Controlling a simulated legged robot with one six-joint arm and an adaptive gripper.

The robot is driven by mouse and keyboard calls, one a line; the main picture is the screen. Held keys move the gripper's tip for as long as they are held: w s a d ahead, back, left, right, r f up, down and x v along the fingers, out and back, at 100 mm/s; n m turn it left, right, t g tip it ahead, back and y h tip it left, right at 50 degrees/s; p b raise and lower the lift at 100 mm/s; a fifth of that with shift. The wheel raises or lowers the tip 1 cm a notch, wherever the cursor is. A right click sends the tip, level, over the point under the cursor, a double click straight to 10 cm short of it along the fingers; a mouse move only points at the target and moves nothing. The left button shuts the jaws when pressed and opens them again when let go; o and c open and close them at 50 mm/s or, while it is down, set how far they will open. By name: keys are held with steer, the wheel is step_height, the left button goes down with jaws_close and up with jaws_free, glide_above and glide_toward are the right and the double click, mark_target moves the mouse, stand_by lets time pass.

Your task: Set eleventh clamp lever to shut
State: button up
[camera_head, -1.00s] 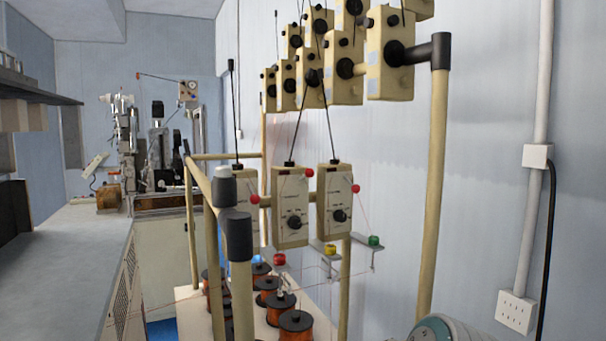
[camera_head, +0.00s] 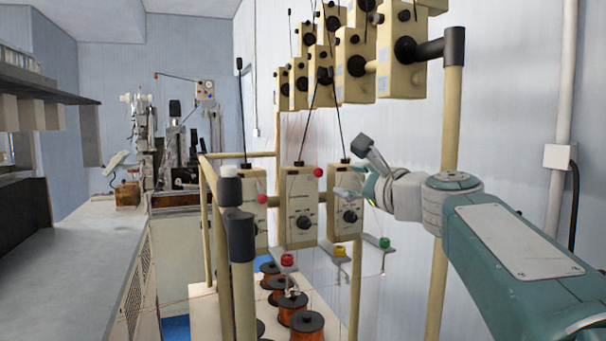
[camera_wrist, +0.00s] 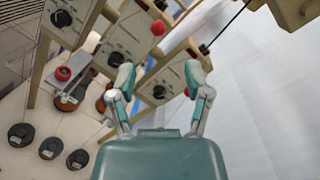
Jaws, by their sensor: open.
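I cannot tell which part is the eleventh clamp lever. Cream tension boxes with dark knobs hang in a lower row, among them a middle box (camera_head: 299,212) and a right box (camera_head: 343,230), and in an upper row (camera_head: 353,70). My gripper (camera_head: 362,185) is open at the upper part of the lower right box, partly covering it. In the wrist view my gripper (camera_wrist: 158,78) has its fingers spread, with a box face and dark knob (camera_wrist: 158,92) visible between them. A red ball (camera_wrist: 187,92) shows beside the right finger. I see nothing held; contact is unclear.
Cream frame posts with black caps (camera_head: 241,240) stand in front and at right. Copper wire spools (camera_head: 306,324) sit below on a pale base. Small brackets carry yellow (camera_head: 340,251) and green (camera_head: 385,243) parts. A grey counter (camera_head: 75,235) runs along the left.

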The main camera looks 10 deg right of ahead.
mark_target(321, 174)
steer(key=x, duration=1)
steer(key=shift+a+f, duration=0.15)
steer(key=shift+a, duration=0.05)
